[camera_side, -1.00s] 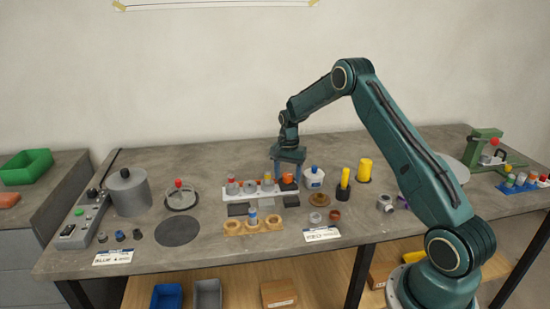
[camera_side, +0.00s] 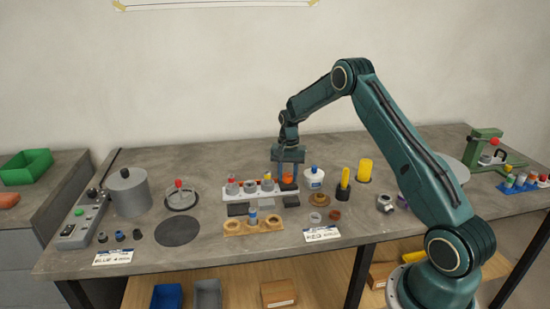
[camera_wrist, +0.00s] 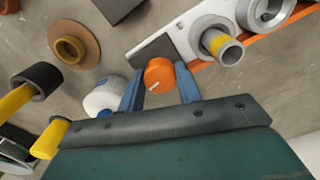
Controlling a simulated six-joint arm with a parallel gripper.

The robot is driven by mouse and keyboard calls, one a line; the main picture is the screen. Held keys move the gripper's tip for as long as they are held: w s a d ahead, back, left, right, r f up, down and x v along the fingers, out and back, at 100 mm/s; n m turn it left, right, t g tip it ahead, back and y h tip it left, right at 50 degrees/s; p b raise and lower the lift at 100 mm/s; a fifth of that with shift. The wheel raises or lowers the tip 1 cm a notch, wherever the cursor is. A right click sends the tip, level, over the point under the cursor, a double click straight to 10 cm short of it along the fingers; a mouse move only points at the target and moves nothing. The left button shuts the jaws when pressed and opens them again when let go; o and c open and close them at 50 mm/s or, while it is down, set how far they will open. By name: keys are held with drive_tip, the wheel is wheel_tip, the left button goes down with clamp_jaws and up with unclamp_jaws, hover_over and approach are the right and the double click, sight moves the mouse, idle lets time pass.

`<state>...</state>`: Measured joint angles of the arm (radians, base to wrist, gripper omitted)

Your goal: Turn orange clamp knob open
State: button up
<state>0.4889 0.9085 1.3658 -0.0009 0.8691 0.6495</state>
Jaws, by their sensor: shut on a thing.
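The orange clamp knob (camera_side: 288,180) stands at the right end of the white jig strip. In the wrist view the orange knob (camera_wrist: 159,74) is round with a pale line on its face. My gripper (camera_side: 287,182) points down over it, with one blue finger on each side. In the wrist view my gripper (camera_wrist: 159,88) is shut on the knob. The pale line runs at a slant across the knob's top.
A white bottle with a blue cap (camera_side: 314,178) stands close to the right of my gripper. The white jig strip (camera_side: 227,191) with several round parts lies to the left. A black-and-yellow post (camera_side: 344,182) and a brown flanged ring (camera_side: 320,199) are further right.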

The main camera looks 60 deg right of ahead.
drive_tip(key=n, duration=0.8)
drive_tip(key=shift+w, duration=0.1)
drive_tip(key=n, duration=0.7)
drive_tip(key=shift+r+n, duration=0.1)
drive_tip(key=shift+n, duration=0.3)
drive_tip(key=o, duration=1)
